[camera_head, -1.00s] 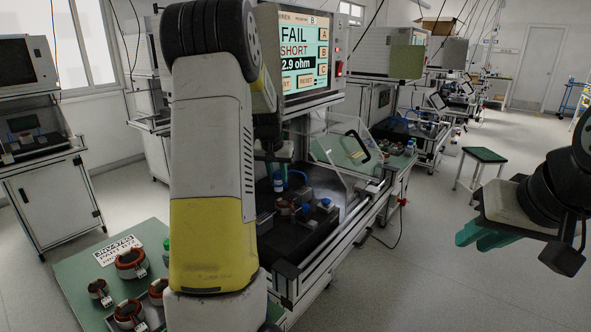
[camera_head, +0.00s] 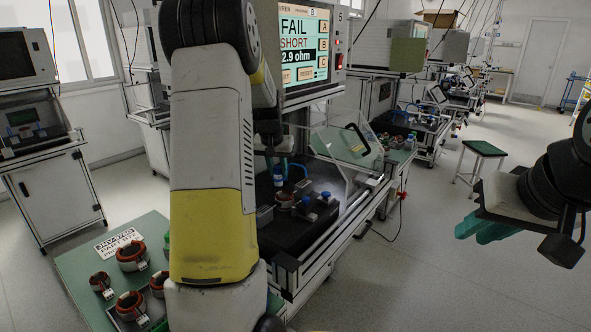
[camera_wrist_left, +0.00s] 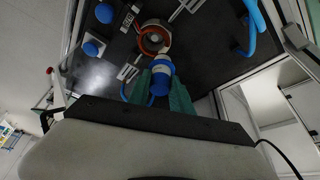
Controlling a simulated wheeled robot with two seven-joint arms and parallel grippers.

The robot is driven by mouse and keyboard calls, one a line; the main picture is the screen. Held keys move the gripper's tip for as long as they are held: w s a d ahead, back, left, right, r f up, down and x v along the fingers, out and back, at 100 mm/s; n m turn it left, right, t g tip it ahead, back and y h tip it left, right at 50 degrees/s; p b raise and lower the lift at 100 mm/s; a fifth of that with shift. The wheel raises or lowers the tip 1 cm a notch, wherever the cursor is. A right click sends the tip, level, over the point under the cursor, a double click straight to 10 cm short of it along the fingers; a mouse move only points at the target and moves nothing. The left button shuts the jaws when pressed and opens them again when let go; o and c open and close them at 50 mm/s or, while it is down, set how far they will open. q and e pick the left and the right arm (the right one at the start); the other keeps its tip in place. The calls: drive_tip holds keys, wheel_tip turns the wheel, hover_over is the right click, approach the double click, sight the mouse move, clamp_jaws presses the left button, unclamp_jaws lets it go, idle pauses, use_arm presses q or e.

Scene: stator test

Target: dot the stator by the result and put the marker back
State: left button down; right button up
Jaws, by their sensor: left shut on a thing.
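My left gripper (camera_wrist_left: 161,96), with green fingers, is shut on a blue and white marker (camera_wrist_left: 162,70). The marker also shows in the head view (camera_head: 279,176), at the dark test bed. The stator (camera_wrist_left: 153,38), a ring with orange-red windings, lies on the bed just beyond the marker's end; I cannot tell if they touch. It is small in the head view (camera_head: 286,199). The tester screen (camera_head: 304,45) reads FAIL, SHORT, 2.9 ohm. My right gripper (camera_head: 484,228) hangs empty over the floor at the right; its finger gap is unclear.
Blue knobs (camera_wrist_left: 93,47) and metal clamps stand around the stator, with a blue hose (camera_wrist_left: 252,28) beside. A clear cover (camera_head: 345,150) stands raised at the bed's right. Several stators (camera_head: 131,256) and a label card lie on the green table (camera_head: 80,262) at left.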

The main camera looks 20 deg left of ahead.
use_arm(q)
drive_tip(key=shift+f, duration=0.65)
idle(0.4)
drive_tip(key=shift+r, duration=3.05)
